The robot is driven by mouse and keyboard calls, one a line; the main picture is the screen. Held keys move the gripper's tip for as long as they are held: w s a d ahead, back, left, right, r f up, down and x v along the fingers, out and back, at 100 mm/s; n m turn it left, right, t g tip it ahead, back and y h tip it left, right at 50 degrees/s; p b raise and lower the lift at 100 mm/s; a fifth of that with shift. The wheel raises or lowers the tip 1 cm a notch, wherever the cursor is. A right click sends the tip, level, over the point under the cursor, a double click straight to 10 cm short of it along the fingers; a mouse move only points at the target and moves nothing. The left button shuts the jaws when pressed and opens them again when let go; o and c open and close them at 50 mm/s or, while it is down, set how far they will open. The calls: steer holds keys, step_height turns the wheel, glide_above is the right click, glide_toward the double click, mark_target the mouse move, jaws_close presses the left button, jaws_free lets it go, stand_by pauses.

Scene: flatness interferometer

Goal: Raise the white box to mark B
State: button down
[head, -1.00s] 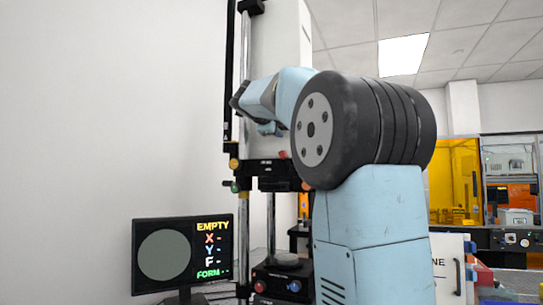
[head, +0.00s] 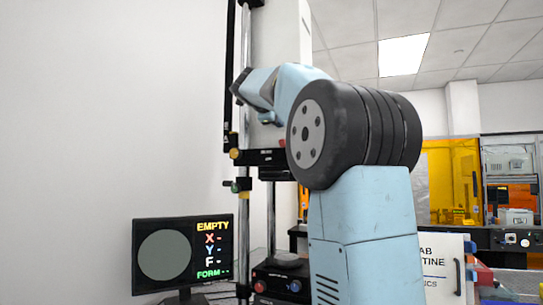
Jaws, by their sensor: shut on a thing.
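The white box (head: 290,32) is a tall pale housing on the upright column in the head view. It stands upright, with its top cut off by the picture edge and its lower right part hidden by my arm. A black carriage (head: 258,156) with an orange knob sits at its foot, around the column. My wrist is in front of the box, but my gripper's fingers are hidden, so their hold cannot be seen. A dark strip (head: 229,75) runs up along the column's left. I cannot read mark B on it.
A round stage (head: 286,262) stands on a black base under the box. A monitor (head: 183,257) reading EMPTY is at the lower left. Yellow-panelled equipment (head: 450,180) stands at the right.

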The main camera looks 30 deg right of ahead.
steer(key=shift+r, duration=0.85)
stand_by(1.0)
steer(key=c, duration=1.2)
jaws_free()
steer(key=shift+o, duration=0.2)
steer(key=shift+a, duration=0.1)
